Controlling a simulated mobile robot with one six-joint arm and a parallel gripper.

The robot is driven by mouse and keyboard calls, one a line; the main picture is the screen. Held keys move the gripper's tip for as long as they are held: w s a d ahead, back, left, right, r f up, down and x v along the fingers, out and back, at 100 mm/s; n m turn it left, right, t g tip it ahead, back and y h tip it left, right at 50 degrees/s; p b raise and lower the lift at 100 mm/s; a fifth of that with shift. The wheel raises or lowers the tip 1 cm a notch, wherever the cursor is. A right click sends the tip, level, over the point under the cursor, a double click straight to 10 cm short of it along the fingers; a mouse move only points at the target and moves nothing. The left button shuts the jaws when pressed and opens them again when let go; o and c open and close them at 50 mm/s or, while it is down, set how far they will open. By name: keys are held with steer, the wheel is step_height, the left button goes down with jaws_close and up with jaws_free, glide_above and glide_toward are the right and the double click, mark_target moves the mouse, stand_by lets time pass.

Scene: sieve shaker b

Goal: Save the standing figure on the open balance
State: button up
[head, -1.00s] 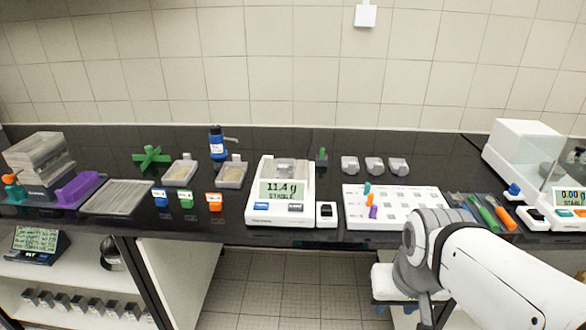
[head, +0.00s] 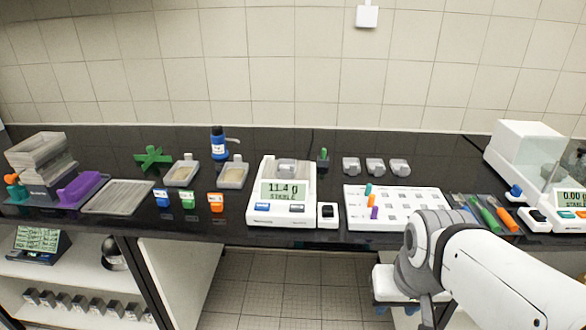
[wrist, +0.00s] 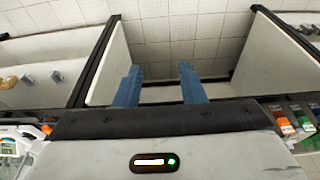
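The open balance (head: 255,205) is white and stands on the black bench at the middle of the head view. Its display (head: 283,190) reads 11.4 g with STABLE below. A small grey pan (head: 286,168) sits on its weighing plate. Two keys show on its front: a blue one (head: 262,207) at left and another (head: 297,209) at right. A small white box with a dark top (head: 327,214) stands at its right. My gripper (wrist: 158,68) shows two blue fingers in the wrist view, apart with nothing between them. It is away from the balance.
A white board with coloured pegs (head: 425,210) lies right of the balance. Coloured-handled tools (head: 488,217) and an enclosed balance showing 0.00 g (head: 572,199) are farther right. Coloured jars (head: 188,199) and trays (head: 232,176) stand left. Open floor lies below the bench.

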steer(key=shift+c, duration=0.5)
jaws_close()
stand_by(1.2)
